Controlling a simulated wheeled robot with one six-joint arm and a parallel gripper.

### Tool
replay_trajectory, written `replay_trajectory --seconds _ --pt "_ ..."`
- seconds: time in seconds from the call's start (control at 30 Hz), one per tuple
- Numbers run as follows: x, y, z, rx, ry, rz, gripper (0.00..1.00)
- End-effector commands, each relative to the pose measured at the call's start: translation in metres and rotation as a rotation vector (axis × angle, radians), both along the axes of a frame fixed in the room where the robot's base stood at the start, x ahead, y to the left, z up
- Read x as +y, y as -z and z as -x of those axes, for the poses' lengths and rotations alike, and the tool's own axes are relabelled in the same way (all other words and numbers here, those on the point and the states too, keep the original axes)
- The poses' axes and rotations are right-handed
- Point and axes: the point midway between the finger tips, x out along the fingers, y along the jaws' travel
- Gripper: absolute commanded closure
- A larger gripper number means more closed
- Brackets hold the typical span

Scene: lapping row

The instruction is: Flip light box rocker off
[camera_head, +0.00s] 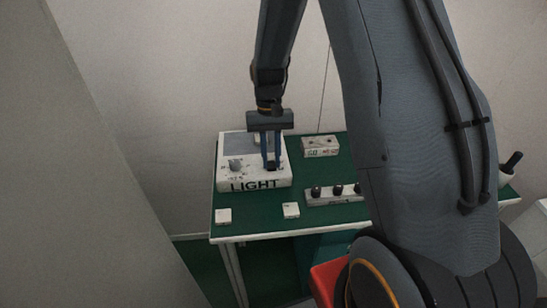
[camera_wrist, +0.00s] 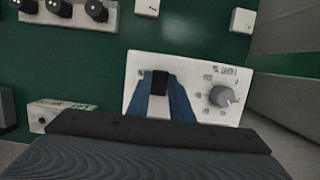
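The light box (camera_head: 250,176) is a white box marked LIGHT at the left of the green table. It also shows in the wrist view (camera_wrist: 202,67). A dark rocker (camera_wrist: 160,84) sits on its face, with a grey knob (camera_wrist: 221,96) to the right of it in the wrist view. My gripper (camera_head: 271,164) points down over the box. In the wrist view its two blue fingers (camera_wrist: 161,80) stand apart, one on each side of the rocker. I cannot tell whether they touch it or which way the rocker is tilted.
A strip with several dark knobs (camera_head: 335,196) and a small white box (camera_head: 320,147) stand to the right of the light box. Two small white blocks, left (camera_head: 223,215) and right (camera_head: 291,210), lie near the front edge. A wall is close behind the table (camera_head: 255,222).

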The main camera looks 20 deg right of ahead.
Motion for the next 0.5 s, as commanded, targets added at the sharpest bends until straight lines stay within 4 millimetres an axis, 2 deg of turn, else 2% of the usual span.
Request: replay_trajectory --seconds 0.03,0.1,0.37,0.5 --pt "-0.0005 0.0003 0.0001 0.0 0.0 0.0 0.71" --pt "-0.0002 0.0002 0.0001 0.0 0.0 0.0 0.62" --pt "0.0006 -0.0003 -0.0001 -0.001 -0.001 0.0 0.62" --pt "0.0002 -0.0089 -0.0036 -0.004 -0.001 0.0 0.62"
